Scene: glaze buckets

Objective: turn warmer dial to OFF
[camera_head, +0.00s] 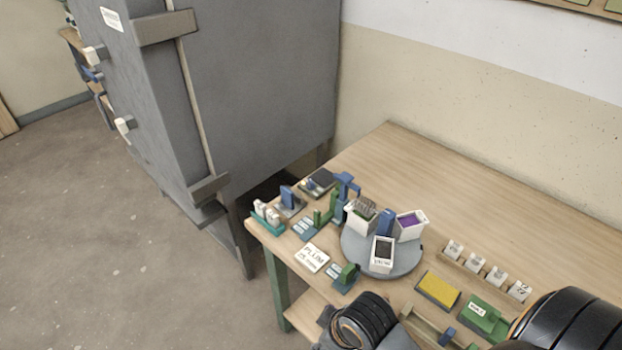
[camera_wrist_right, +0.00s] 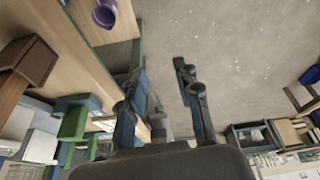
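I cannot tell for sure which thing is the warmer. No dial setting can be read. My right gripper (camera_wrist_right: 163,78) is open in the wrist view, with nothing between its fingers. In the head view, dark parts of my arms cover the bottom edge; neither gripper's fingers can be made out there.
A large grey cabinet (camera_head: 255,85) stands left. The table's back is clear.

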